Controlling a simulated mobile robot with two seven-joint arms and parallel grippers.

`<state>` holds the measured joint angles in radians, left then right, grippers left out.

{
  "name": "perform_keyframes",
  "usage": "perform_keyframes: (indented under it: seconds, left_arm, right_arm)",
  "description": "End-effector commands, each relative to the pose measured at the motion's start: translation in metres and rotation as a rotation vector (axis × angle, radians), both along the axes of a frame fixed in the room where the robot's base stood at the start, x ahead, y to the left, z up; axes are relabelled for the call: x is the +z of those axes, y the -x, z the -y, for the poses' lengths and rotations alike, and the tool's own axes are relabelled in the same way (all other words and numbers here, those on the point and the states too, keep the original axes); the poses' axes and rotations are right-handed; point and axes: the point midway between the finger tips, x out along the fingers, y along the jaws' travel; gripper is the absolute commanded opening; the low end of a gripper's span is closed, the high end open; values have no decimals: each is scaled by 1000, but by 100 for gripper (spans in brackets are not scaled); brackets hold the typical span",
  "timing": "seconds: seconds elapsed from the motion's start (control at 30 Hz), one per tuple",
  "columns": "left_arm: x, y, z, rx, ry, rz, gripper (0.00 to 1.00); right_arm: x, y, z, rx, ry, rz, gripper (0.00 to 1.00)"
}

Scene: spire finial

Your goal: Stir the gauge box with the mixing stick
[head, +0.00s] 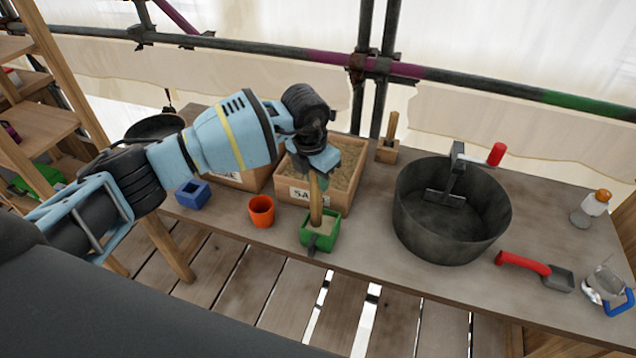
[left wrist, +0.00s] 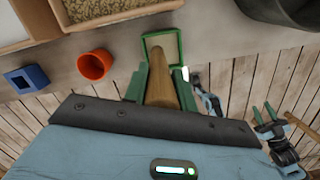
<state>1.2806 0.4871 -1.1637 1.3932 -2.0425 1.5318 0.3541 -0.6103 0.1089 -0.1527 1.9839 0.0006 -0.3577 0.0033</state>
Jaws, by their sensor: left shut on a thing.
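The gauge box (head: 329,243) is a small green open box near the front edge of the bench, with pale material inside. My left gripper (head: 319,178) is above it, shut on the wooden mixing stick (head: 316,208). The stick is nearly upright and its lower end is inside the box; the tip is hidden. The left wrist view shows the stick (left wrist: 161,85) between the green fingers, pointing into the gauge box (left wrist: 147,41). My right gripper (left wrist: 263,112) shows small at the right of that view, away from the bench, with its fingers apart and empty.
An orange cup (head: 261,212) and a blue block (head: 193,194) stand left of the box. A sand crate (head: 290,192) is behind it. A large dark pan (head: 450,240) stands to the right, with a red-handled scoop (head: 525,264) beyond it.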

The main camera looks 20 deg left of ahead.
Motion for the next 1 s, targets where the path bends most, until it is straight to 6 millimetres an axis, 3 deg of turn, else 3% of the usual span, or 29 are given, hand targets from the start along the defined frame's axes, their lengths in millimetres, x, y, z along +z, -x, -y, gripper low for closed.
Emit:
perform_keyframes:
  seconds: [0.47,1.0]
  left_arm:
    - [1,0,0,0,0,1,0]
    - [37,-1,0,-1,0,2,0]
  right_arm:
    - [0,0,3,7,8,1,36]
    - [13,-11,1,4,4,34,36]
